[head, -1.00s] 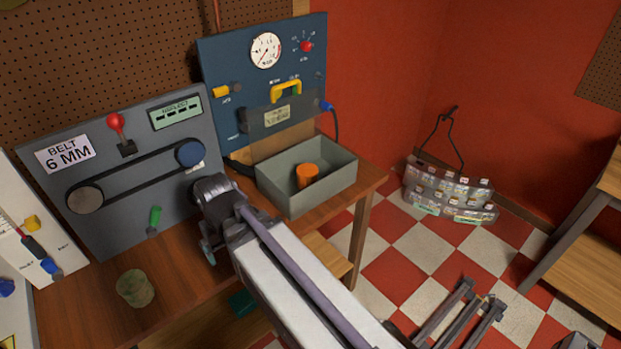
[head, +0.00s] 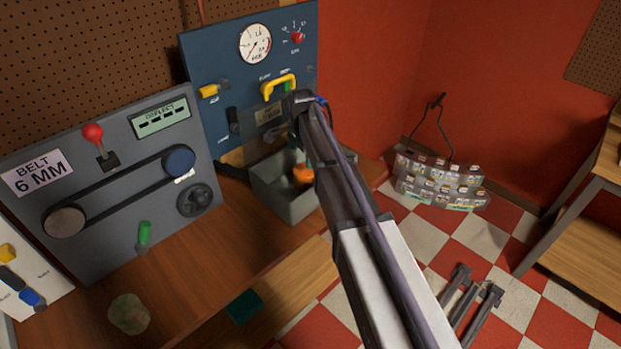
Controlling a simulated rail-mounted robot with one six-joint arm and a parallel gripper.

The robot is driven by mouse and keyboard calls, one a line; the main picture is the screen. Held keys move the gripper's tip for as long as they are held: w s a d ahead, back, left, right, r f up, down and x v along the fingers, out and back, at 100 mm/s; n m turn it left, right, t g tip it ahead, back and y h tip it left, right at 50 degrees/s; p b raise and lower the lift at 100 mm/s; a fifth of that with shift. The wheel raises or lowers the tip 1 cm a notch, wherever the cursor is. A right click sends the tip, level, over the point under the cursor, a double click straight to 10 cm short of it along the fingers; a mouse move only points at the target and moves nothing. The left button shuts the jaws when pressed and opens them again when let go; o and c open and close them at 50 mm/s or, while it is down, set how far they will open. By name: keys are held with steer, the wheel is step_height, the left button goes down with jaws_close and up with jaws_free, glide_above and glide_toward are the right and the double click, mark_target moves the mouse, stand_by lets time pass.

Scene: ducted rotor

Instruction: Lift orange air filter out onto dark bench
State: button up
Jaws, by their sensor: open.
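The orange air filter (head: 303,174) stands inside a grey open-topped bin (head: 290,209) on the dark wooden bench (head: 205,245). My arm reaches in from the lower right and bends down over the bin. My gripper (head: 299,158) points down just above the filter and is open. The arm hides part of the bin and the filter's right side, so I cannot tell whether the fingers touch the filter.
A blue gauge panel (head: 226,60) stands behind the bin. A grey belt panel (head: 65,150) stands to the left, with a green lever (head: 144,233). A greenish round object (head: 129,314) sits at the front left. The bench between is clear.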

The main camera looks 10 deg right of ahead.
mark_target(303, 170)
step_height(303, 170, down, 11)
steer(key=b, duration=1)
steer(key=shift+w, duration=0.15)
steer(key=shift+r, duration=0.3)
steer(key=c, duration=0.9)
